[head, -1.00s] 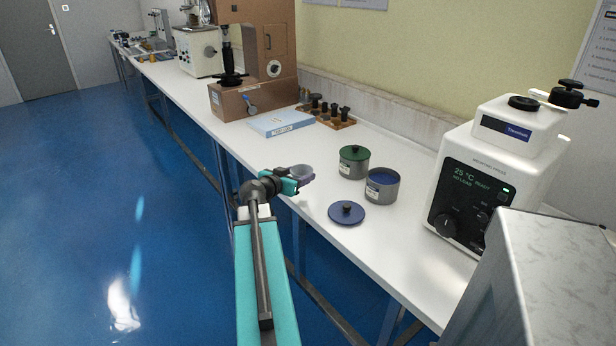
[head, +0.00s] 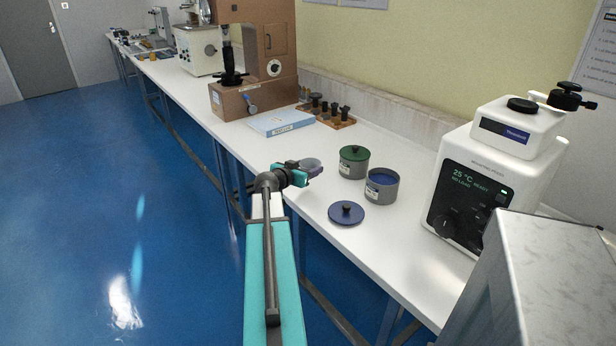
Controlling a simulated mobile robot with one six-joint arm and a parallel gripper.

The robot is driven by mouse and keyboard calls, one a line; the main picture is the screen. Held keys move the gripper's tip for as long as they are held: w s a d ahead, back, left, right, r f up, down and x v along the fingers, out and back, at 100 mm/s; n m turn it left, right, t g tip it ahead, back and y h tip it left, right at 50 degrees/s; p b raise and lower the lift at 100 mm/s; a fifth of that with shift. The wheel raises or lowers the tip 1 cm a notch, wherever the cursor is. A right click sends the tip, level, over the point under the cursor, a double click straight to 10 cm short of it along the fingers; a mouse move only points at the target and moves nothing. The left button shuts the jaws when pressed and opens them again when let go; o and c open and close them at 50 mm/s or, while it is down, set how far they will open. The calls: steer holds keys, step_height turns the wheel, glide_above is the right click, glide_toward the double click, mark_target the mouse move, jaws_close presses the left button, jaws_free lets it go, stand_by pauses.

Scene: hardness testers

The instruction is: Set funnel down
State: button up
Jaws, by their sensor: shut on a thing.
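The funnel (head: 313,164) is a small grey-purple cup shape at the end of my gripper (head: 303,171). My gripper is shut on it, near the bench's front edge and left of the canisters. Part of the funnel is hidden behind the teal jaws. I cannot tell whether the funnel touches the bench top (head: 290,145) or is held just above it.
A canister with a green lid (head: 353,162) and an open canister of blue material (head: 381,186) stand to the right. A blue lid (head: 346,212) lies in front. A white machine (head: 480,190) stands farther right. A blue book (head: 281,123) and wooden rack (head: 334,119) lie behind.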

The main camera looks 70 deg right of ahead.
steer(key=shift+s+d, duration=0.1)
steer(key=shift+d, duration=0.65)
steer(key=shift+a+f+p, duration=0.15)
steer(key=shift+f+p, duration=0.3)
steer(key=shift+f, duration=1.35)
steer(key=shift+f, duration=0.15)
steer(key=o, duration=1)
steer(key=shift+o, duration=0.2)
steer(key=b+v, duration=0.2)
steer(key=v, duration=0.9)
steer(key=shift+a+r, duration=0.35)
steer(key=shift+a, duration=0.15)
